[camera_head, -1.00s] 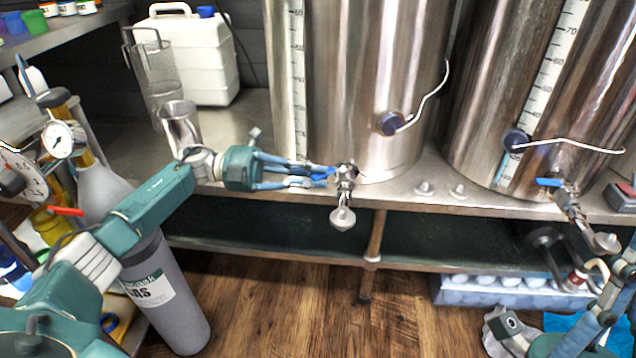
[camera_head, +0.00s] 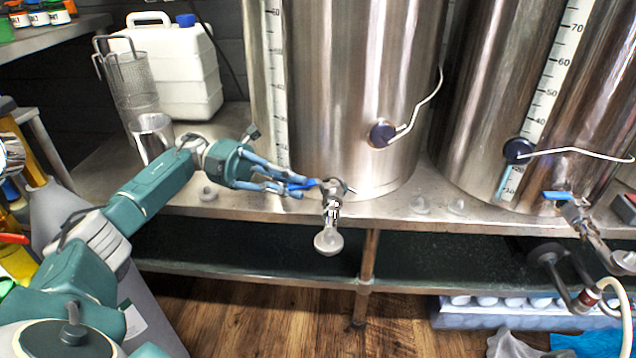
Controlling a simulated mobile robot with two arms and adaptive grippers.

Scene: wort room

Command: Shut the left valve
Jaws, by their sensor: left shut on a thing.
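The left valve (camera_head: 331,198) is a metal tap low on the front of the left steel tank (camera_head: 345,80), with its spout hanging down over the bench edge. Its blue handle (camera_head: 306,184) points left from the valve body, partly hidden by fingers. My left gripper (camera_head: 301,186) comes in from the left and is shut on the blue handle, its fingertips just left of the valve body. My right gripper is not in view.
The right tank (camera_head: 500,90) has its own tap with a blue handle (camera_head: 557,196). A white canister (camera_head: 175,70), a wire basket (camera_head: 130,85) and a metal cup (camera_head: 152,138) stand left on the steel bench. A lower shelf (camera_head: 240,250) runs beneath.

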